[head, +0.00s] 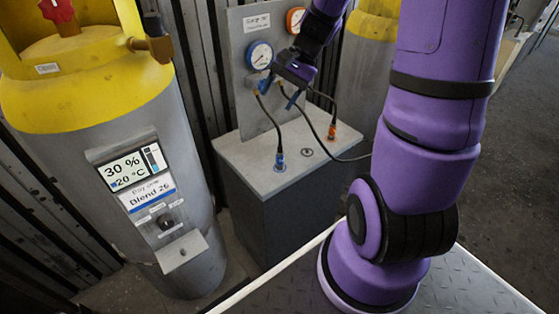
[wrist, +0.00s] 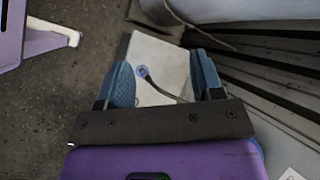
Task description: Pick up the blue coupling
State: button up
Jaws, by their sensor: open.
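The blue coupling (head: 280,161) stands on the pale top of a grey cabinet, at the end of a black hose that hangs from the blue-rimmed gauge. My gripper (head: 279,93) is above it, near that gauge and in front of the upright panel. In the wrist view my gripper (wrist: 163,65) has its two blue fingers wide apart with nothing between the tips. The blue coupling (wrist: 143,71) shows in the gap, nearer the left finger and farther away on the cabinet top. Nothing touches it from my gripper.
An orange coupling (head: 332,132) with its own hose stands right of a round port (head: 306,152) on the cabinet top (head: 250,158). The gauge panel (head: 240,80) rises behind. A grey and yellow cylinder (head: 150,150) with a display stands left; another (head: 365,80) is behind my arm.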

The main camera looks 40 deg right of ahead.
jog(key=w+d+f+m+t+y, duration=0.2)
jog(key=d+f+m, duration=0.2)
jog(key=f, duration=0.3)
jog(key=w+d+f+m+t+y, duration=0.1)
jog(key=w+d+f+m, duration=0.1)
jog(key=d+f+m, duration=0.45)
jog(key=m+t, duration=0.5)
jog(key=m, duration=0.1)
send_near(280, 159)
jog(key=shift+w+d+f+n, duration=0.25)
jog(key=shift+w+d+f, duration=0.15)
jog(key=shift+d+f, duration=0.25)
jog(key=shift+w+a+f, duration=0.1)
jog(key=shift+a+f, duration=0.1)
jog(key=shift+f, duration=0.05)
jog(key=shift+x, duration=5.15)
jog(key=shift+r, duration=0.1)
jog(key=c, duration=1.1)
